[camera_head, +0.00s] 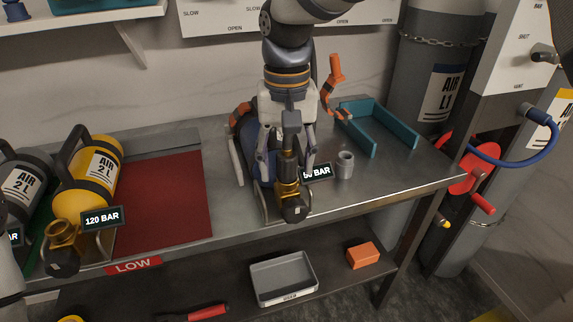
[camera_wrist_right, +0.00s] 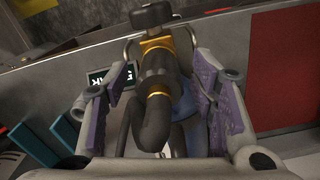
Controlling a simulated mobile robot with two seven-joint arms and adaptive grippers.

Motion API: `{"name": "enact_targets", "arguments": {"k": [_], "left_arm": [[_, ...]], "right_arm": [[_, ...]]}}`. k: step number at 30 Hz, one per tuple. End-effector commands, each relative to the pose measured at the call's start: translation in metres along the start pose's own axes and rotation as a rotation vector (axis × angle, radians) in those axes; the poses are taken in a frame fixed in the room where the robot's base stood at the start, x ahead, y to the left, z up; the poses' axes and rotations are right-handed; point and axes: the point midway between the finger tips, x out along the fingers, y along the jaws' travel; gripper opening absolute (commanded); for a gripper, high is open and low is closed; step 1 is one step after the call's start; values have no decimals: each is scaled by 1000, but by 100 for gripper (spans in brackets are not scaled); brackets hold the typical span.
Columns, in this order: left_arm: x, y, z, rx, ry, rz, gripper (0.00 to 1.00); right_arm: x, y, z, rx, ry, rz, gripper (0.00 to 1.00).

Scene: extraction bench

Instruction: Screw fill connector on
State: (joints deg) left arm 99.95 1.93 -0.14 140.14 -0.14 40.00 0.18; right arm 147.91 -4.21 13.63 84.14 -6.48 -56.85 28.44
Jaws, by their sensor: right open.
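A dark connector (camera_head: 289,142) stands upright over the brass valve (camera_head: 288,188) of a blue cylinder lying on the bench. In the right wrist view the black connector (camera_wrist_right: 158,75) shows with a yellow-gold collar, and a dark curved part below it. It seems to meet the valve; how far it is threaded cannot be seen. My right gripper (camera_head: 286,160) comes down from above, its open fingers on either side of the connector. In the wrist view, the gripper (camera_wrist_right: 160,85) shows gaps between its purple-padded fingers and the connector. My left gripper is out of view.
A yellow cylinder (camera_head: 92,172) marked 120 BAR and a grey one lie at left beside a red mat (camera_head: 165,200). A grey cup (camera_head: 345,165) and a teal channel (camera_head: 372,143) stand to the right. A blue hose (camera_head: 510,163) hangs from the panel at far right.

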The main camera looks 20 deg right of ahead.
Motion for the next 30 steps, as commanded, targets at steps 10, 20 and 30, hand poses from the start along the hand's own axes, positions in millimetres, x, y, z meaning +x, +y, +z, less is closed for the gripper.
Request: {"name": "enact_targets", "arguments": {"k": [10,20,30], "left_arm": [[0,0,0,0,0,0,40],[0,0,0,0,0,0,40],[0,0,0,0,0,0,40]], "right_arm": [[0,0,0,-887,-1,-4,52],[0,0,0,-1241,-1,-2,52],[0,0,0,-1237,-1,-2,0]]}}
